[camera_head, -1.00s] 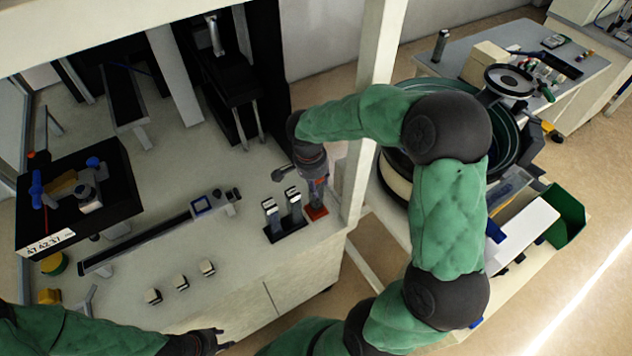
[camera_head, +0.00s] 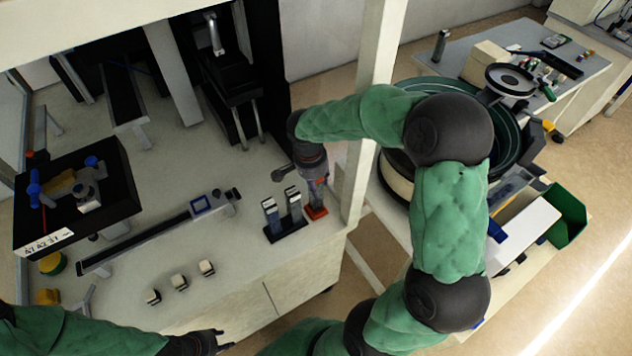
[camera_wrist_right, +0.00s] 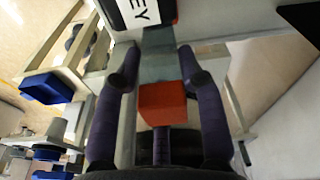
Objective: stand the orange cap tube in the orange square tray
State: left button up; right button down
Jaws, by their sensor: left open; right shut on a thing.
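The orange cap tube shows in the right wrist view, its orange-red cap (camera_wrist_right: 162,103) towards the camera and its grey body (camera_wrist_right: 158,60) pointing away. My right gripper (camera_wrist_right: 160,85) is shut on this tube, one finger on each side. In the head view my right gripper (camera_head: 318,180) points down just above the orange square tray (camera_head: 317,212), and the tube is mostly hidden there. The tube's far end meets a dark thing with a white label in the wrist view; I cannot tell whether it rests in the tray. My left gripper (camera_head: 220,340) is open and empty at the front.
A black rack with grey upright pieces (camera_head: 284,214) stands just left of the tray. Several small blocks (camera_head: 180,282) lie along the table's front, near a long black rail (camera_head: 150,240). A white frame post (camera_head: 362,130) rises close to the right of my right gripper.

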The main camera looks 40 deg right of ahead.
jog(key=shift+f+b, duration=1.15)
jog(key=shift+b, duration=0.1)
dwell(1.6)
dwell(0.3)
jog(key=c, duration=0.7)
grip_release()
jog(key=r, duration=0.4)
jog(key=a+r, duration=0.1)
jog(key=r, duration=0.7)
jog(key=shift+a, duration=0.35)
